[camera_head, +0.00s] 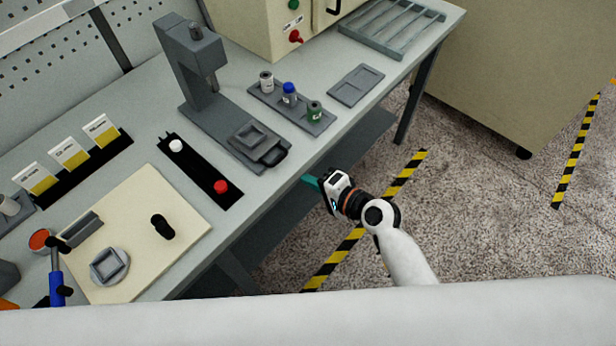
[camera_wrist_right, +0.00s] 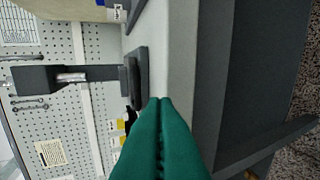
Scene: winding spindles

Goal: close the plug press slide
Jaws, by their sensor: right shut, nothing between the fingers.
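The grey plug press (camera_head: 192,62) stands on the workbench, its base reaching toward the bench's front edge. Its slide (camera_head: 250,138), a plate with a square recess, sits at the front end of the base, out from under the press head, with a dark front end (camera_head: 275,157). My right gripper (camera_head: 310,181) is shut and empty, its green fingertips just off the bench's front edge, in front of the slide and apart from it. In the right wrist view the closed fingers (camera_wrist_right: 160,105) point toward the press (camera_wrist_right: 35,78), which appears sideways. My left gripper is out of view.
A tray (camera_head: 325,126) with several small spools stands right of the press. A black strip (camera_head: 204,172) with a white and a red button lies left of it. A cream mat (camera_head: 140,215) holds parts. The floor in front of the bench is clear.

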